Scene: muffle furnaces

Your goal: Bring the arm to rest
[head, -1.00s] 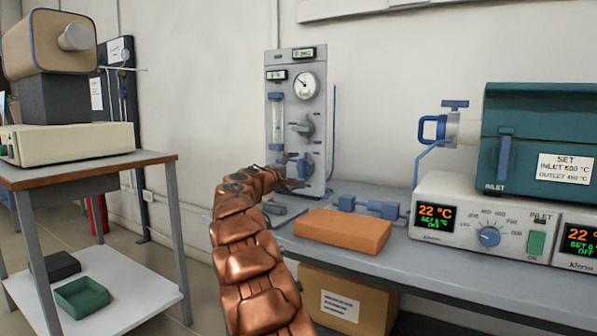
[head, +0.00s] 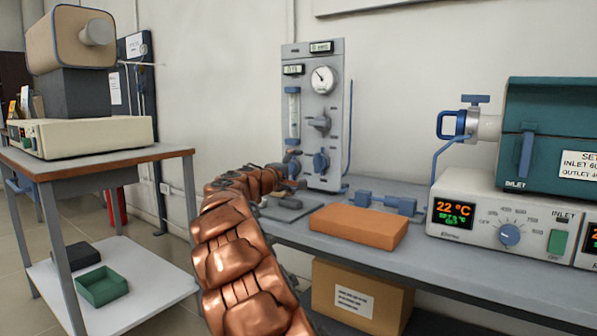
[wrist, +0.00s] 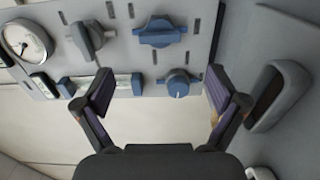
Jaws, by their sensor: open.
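My copper-coloured arm reaches forward over the bench in the head view, towards the grey gas panel (head: 315,100). My gripper (wrist: 160,97) is open and empty in the wrist view, its two dark fingers spread apart. The panel also shows in the wrist view (wrist: 205,52), with a gauge (wrist: 27,40), a grey knob (wrist: 93,40), a blue valve knob (wrist: 160,31) and a small blue knob (wrist: 179,85). The small blue knob lies between the fingertips in the picture; I cannot tell the distance to it.
An orange-brown block (head: 358,232) and a blue fitting (head: 386,201) lie on the grey bench (head: 450,268). A teal furnace (head: 555,125) sits on a control box (head: 480,225) at right. At left stands a cart (head: 95,170) with a green tray (head: 102,287). A cardboard box (head: 390,305) is under the bench.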

